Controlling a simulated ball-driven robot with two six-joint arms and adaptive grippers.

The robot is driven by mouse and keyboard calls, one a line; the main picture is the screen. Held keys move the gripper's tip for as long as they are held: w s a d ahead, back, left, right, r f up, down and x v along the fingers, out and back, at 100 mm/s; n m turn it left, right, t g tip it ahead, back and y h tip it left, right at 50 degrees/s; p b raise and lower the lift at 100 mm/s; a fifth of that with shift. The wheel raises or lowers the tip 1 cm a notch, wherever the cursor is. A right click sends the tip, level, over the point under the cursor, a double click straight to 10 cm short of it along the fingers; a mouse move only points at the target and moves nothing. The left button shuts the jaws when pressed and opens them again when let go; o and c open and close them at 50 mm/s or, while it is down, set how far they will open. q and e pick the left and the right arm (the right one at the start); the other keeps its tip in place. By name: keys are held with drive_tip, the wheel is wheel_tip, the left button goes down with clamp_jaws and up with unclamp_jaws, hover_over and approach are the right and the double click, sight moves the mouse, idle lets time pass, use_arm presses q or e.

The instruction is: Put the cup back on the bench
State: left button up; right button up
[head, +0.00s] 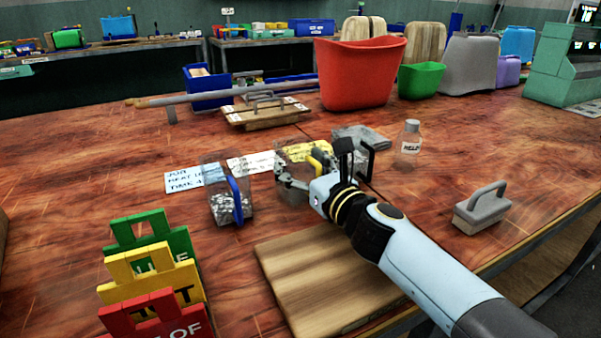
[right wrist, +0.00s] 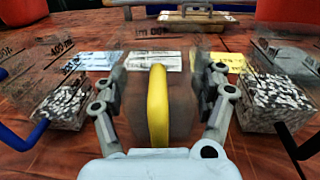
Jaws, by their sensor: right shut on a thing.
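A clear cup with a yellow handle (head: 316,160) is between the fingers of my right gripper (head: 297,171), which is shut on it. In the right wrist view its yellow handle (right wrist: 158,105) stands upright between the two fingers, and its clear body shows no chips. I cannot tell whether its base touches the bench (head: 225,260). A clear cup with a blue handle (head: 217,205) stands to its left on the bench. A black-handled cup (right wrist: 275,95) stands to its right, and both hold grey-white chips. My left gripper is not in view.
Labelled cards (head: 192,179) lie behind the cups. A wooden board (head: 305,285) is in front of them. Green, yellow and red signs (head: 150,285) stand front left. A grey handled block (head: 482,211) and a bottle (head: 409,140) are at right. The bench's right is mostly clear.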

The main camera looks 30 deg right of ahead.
drive_tip(key=shift+f, duration=0.15)
drive_tip(key=o, duration=1.4)
drive_tip(key=shift+c, duration=0.2)
drive_tip(key=shift+s+f, duration=0.1)
drive_tip(key=shift+s, duration=0.1)
drive_tip(key=s+b, duration=0.1)
drive_tip(key=s, duration=0.3)
drive_tip(key=s+b, duration=0.1)
drive_tip(key=s, duration=0.2)
drive_tip(key=shift+s+d+f, duration=0.15)
drive_tip(key=shift+s+d, duration=0.05)
drive_tip(key=shift+s, duration=0.15)
wheel_tip(320, 180, up, 8)
drive_tip(key=p, duration=0.8)
drive_tip(key=shift+w+r, duration=0.25)
drive_tip(key=shift+w, duration=0.05)
drive_tip(key=shift+f, duration=0.1)
